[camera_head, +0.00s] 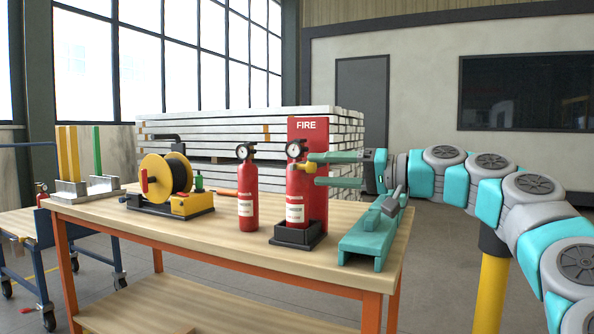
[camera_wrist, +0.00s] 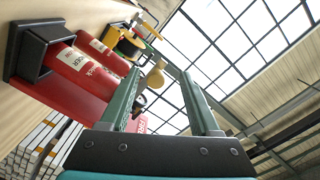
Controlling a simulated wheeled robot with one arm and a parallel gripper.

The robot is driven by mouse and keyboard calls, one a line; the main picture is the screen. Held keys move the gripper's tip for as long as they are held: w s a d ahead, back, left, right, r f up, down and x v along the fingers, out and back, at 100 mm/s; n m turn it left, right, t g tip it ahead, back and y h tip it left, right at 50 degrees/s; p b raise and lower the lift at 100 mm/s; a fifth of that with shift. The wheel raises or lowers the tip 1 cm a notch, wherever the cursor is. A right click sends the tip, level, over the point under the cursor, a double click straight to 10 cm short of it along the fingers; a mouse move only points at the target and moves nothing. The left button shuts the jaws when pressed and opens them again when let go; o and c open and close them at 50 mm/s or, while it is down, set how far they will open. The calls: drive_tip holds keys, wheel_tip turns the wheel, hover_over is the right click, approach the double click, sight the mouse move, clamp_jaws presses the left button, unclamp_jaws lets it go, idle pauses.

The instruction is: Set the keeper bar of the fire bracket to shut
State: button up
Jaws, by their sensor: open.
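The fire bracket has a red back panel (camera_head: 313,133) marked FIRE and a black base (camera_head: 296,240). A red extinguisher (camera_head: 295,205) stands upright in it, and also shows in the wrist view (camera_wrist: 75,62). The yellow keeper bar (camera_head: 303,167) is at the extinguisher's neck, below the gauge; whether it is fully across is unclear. My gripper (camera_head: 313,169) is open and comes from the right, one finger above the bar's end and one below. In the wrist view, a yellow knob (camera_wrist: 155,79) shows between my open fingers (camera_wrist: 160,73); contact cannot be told.
A second red extinguisher (camera_head: 247,195) stands left of the bracket on the wooden table (camera_head: 200,240). A yellow reel (camera_head: 165,183) is farther left. A teal clamp-like fixture (camera_head: 368,238) stands at the right table edge, below my arm. Stacked planks (camera_head: 200,130) are behind.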

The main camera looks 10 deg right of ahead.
sight(307, 169)
drive_tip(key=shift+w+d+r, duration=0.1)
drive_tip(key=shift+w+d, duration=0.15)
drive_tip(key=shift+d, duration=0.35)
drive_tip(key=x, duration=0.7)
drive_tip(key=shift+w+a, duration=0.25)
drive_tip(key=shift+a, duration=0.05)
clamp_jaws()
idle(0.8)
